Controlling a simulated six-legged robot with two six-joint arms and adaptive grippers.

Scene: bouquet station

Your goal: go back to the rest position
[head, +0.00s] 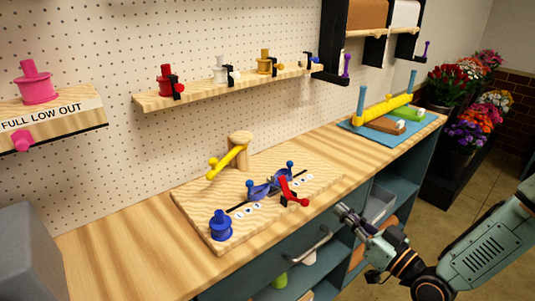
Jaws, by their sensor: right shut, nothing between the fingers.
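My right gripper (345,211) reaches in from the lower right. It is shut with nothing between its fingers, in front of the wooden bench's front edge (285,232). It appears apart from the wooden board (240,232) on the bench. The board bears a blue spool-like piece (221,226), blue levers (262,188), a red clip-like piece (291,194) and a yellow arm on a wooden post (239,140). My left gripper does not show.
Below the bench edge are a metal handle (312,246) and open shelves (282,281). A blue mat (353,124) with a yellow roller (385,110) lies at the far end. A pegboard shelf (205,90) holds coloured spools. Flowers (468,135) stand beyond. Bare bench lies at left.

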